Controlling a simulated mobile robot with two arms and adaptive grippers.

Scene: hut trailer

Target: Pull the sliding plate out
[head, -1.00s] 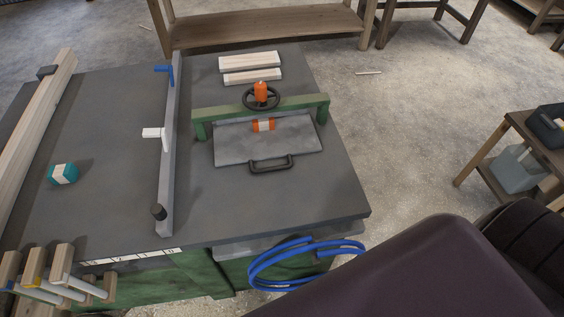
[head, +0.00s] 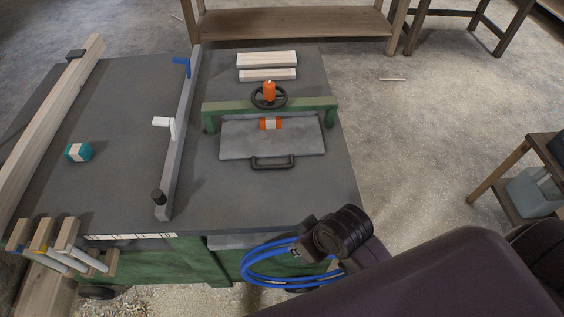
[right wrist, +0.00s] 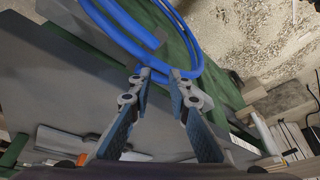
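The sliding plate (head: 238,144) is a flat grey plate with a black handle (head: 273,163) on its near edge. It lies on the dark tabletop, partly under a green bridge (head: 215,108) with a black handwheel (head: 269,96). An orange-and-white piece (head: 270,123) sits at the plate's far side. My left gripper is not in view.
A coiled blue hose (head: 250,262) hangs at the table's front, close to my right arm. A grey rail (head: 182,135) with a white lever (head: 165,123) runs left of the plate. Two pale wood blocks (head: 267,59) lie behind the bridge. The tabletop before the handle is clear.

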